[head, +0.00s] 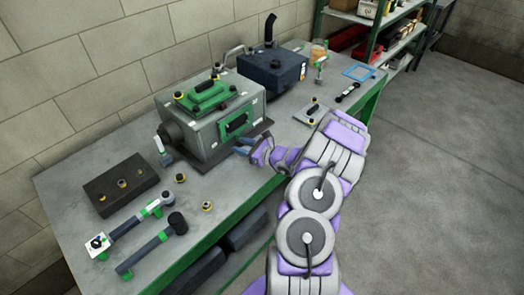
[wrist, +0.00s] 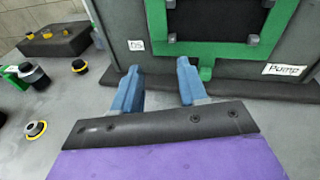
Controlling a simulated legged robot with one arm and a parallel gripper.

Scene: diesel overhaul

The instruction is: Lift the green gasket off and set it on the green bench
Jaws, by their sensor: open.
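A grey engine block (head: 180,117) stands on the bench. On its near face is a green frame around a black panel, which looks like the green gasket (head: 226,131); in the wrist view its green border (wrist: 207,62) with a lower tab shows, its upper part cut off. A green plate (head: 208,96) with a black handle lies on top of the block. My gripper (head: 243,147) is open and empty, its blue fingers (wrist: 158,82) apart, just in front of and below the frame. The green bench (head: 75,205) has a grey top and green edges.
Mallets (head: 150,246), a dark block with yellow-ringed parts (head: 120,186) and loose small parts lie at the left. A dark blue box (head: 272,70) stands behind right. A grey plate (head: 312,112) and blue frame (head: 358,72) lie to the right. Shelves (head: 400,30) stand beyond.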

